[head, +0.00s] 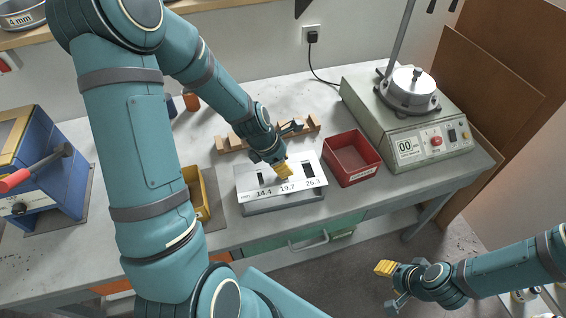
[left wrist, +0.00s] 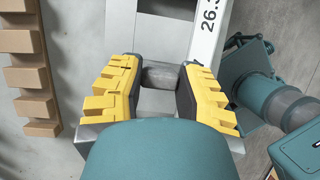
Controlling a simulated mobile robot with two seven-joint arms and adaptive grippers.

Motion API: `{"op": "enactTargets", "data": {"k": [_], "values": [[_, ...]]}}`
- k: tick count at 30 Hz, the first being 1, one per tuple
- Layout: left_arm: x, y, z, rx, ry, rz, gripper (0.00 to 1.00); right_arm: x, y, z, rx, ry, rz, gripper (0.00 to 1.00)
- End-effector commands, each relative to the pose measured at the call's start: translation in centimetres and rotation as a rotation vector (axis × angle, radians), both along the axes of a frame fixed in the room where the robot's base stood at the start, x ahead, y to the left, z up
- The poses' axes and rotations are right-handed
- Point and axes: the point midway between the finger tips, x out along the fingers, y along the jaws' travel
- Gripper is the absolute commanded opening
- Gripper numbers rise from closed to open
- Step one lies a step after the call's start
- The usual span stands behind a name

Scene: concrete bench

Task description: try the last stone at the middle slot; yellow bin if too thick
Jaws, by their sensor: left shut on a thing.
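The white slot gauge (head: 246,186) stands on the bench, marked 14.4, 19.7 and 26.3; it also shows in the left wrist view (left wrist: 203,45). My left gripper (head: 284,172) is over its middle, 19.7 slot and hides that slot in the head view. It is shut on a grey stone (left wrist: 160,77), seen between the yellow fingertips in the left wrist view. I cannot tell whether the stone is in the slot or just above it. The yellow bin (head: 204,188) is left of the gauge, partly behind my left arm. My right gripper (head: 385,269) is off the bench's front; its opening is unclear.
A red bin (head: 366,178) sits right of the gauge, beside a grey machine (head: 432,139). A wooden rack (head: 235,143) stands behind the gauge. A blue machine with a red-handled lever (head: 48,170) is at the left. The bench's front edge is close to the gauge.

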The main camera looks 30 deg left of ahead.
Motion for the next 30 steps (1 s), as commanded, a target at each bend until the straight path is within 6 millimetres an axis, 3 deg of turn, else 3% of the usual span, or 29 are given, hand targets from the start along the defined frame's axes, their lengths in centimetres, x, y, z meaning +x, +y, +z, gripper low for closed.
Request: {"op": "enactTargets", "data": {"k": [30], "values": [[0.0, 0.0, -1.1, 0.0, 0.0, 0.0, 0.0, 0.0, 0.0, -0.9, 0.0, 0.0, 0.0, 0.43]]}}
